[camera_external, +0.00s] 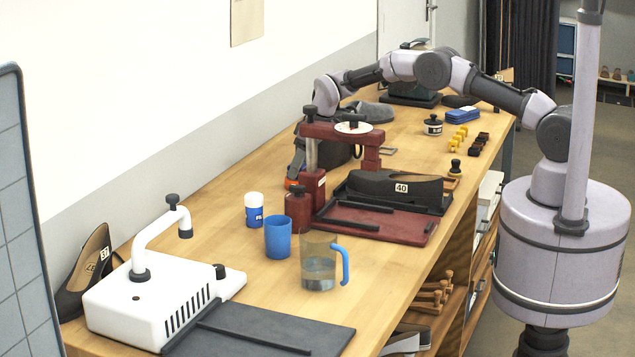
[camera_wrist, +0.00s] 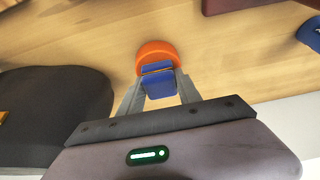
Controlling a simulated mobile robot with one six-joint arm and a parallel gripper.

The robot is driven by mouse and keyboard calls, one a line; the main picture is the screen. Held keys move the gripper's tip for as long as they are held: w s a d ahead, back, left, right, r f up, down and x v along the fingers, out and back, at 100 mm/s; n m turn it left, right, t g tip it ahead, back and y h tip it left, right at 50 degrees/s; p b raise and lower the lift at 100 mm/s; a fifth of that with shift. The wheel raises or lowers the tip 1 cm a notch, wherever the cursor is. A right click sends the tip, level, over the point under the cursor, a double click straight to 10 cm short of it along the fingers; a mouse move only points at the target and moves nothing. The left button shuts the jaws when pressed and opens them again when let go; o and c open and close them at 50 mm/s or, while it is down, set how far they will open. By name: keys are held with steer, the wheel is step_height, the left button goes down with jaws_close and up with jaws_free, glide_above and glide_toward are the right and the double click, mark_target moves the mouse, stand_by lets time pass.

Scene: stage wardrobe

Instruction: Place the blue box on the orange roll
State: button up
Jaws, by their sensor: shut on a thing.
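The blue box (camera_wrist: 160,86) is between the two fingertips of my gripper (camera_wrist: 158,88) in the wrist view, and the gripper is shut on it. The orange roll (camera_wrist: 157,50) is on the wooden table just beyond the box, and the box overlaps its near part in this view. I cannot tell whether the box touches the roll or hangs above it. In the external view a bit of orange (camera_external: 290,184) shows left of the dark red press; the press and my arm hide most of the gripper and the box there.
The dark red press (camera_external: 312,186) stands close beside the gripper. A dark bag or shoe (camera_wrist: 50,115) lies left in the wrist view. A white-capped blue jar (camera_external: 254,212), blue cup (camera_external: 278,238) and clear jug (camera_external: 318,268) stand nearer the camera. The table between wall and jar is clear.

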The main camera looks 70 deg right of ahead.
steer(key=shift+r, duration=0.15)
steer(key=o, duration=1.3)
steer(key=shift+f, duration=0.2)
steer(key=shift+o, duration=0.2)
